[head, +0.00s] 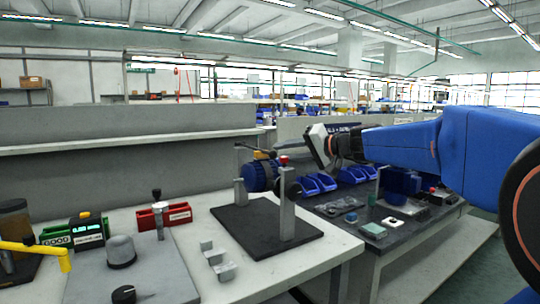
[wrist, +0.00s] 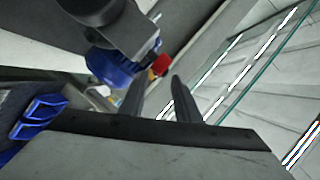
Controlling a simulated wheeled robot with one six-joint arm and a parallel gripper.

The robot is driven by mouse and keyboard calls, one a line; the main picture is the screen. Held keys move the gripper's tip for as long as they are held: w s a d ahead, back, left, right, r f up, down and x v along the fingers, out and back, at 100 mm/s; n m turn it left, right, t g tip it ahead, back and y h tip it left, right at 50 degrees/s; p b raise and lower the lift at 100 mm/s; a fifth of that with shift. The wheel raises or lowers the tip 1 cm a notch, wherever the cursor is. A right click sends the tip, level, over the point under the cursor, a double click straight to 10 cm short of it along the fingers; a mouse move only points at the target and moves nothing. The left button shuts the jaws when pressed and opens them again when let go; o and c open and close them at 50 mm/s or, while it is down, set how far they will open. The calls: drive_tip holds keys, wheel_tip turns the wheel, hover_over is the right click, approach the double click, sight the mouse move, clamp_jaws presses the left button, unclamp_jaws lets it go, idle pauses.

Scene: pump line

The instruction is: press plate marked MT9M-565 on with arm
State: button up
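My gripper (head: 324,148) is in the air at the end of my blue arm, right of and above the pump stand. In the wrist view its two dark fingers (wrist: 158,97) stand apart with nothing visible between them. A blue motor or pump (head: 262,176) with a red knob (head: 284,160) sits on the stand's posts. The wrist view also shows a blue motor part (wrist: 112,66) and the red knob (wrist: 160,65) beyond the fingers. No marking MT9M-565 can be read, so I cannot tell which piece is that plate.
The stand's black base (head: 265,229) lies on the pale table. Small silver blocks (head: 217,260) lie to its left. A red tray (head: 163,215) and a display box (head: 86,230) stand farther left. Blue bins (head: 318,183) and small parts occupy the dark table at right.

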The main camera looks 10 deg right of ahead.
sight(270, 154)
drive_tip(key=x, duration=0.6)
drive_tip(key=shift+w+a+f, duration=0.1)
drive_tip(key=shift+w+a, duration=0.1)
drive_tip(key=shift+w, duration=0.05)
clamp_jaws()
